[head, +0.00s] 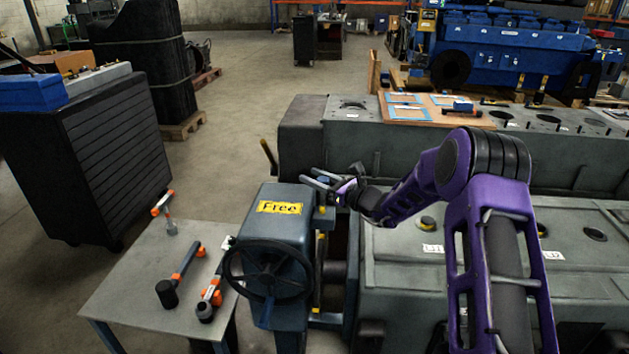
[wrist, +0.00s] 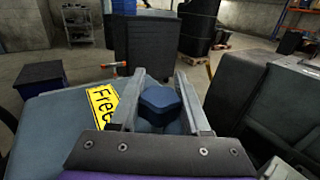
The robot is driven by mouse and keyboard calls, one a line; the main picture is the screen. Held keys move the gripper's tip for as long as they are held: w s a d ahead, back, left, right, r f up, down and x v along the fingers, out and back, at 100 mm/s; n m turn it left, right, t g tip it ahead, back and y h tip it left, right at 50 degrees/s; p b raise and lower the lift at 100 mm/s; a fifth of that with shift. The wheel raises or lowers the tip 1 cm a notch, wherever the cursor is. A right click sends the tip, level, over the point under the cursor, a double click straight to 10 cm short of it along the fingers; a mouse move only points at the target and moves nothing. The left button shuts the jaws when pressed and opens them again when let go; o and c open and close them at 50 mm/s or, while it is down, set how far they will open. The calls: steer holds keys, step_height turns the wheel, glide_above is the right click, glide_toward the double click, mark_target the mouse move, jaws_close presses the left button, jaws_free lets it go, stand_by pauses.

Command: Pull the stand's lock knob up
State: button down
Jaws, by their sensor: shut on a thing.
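The stand (head: 262,225) is a blue-grey housing with a yellow "Free" label (head: 280,207) on top and a black handwheel (head: 268,270) on its front. In the wrist view the lock knob (wrist: 160,101) is a dark blue, faceted cap between my two grey fingers. My gripper (head: 312,177) reaches in from the right, over the right side of the stand's top, and is shut on the knob. It also shows in the wrist view (wrist: 160,82). The "Free" label (wrist: 103,106) lies just left of the fingers there. The lower part of the knob is hidden.
A grey side table (head: 140,280) at the left holds a hammer (head: 178,272) and other orange-and-black tools. A large grey engine block (head: 450,290) lies under my arm at the right. A black cabinet (head: 115,150) stands at the left. Open floor lies behind the stand.

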steer(key=c, duration=0.5)
jaws_free()
steer(key=shift+r, duration=0.3)
steer(key=shift+o, duration=0.6)
steer(key=shift+f, duration=0.1)
steer(key=v, duration=1.7)
steer(key=shift+d, duration=0.2)
steer(key=shift+s, duration=0.1)
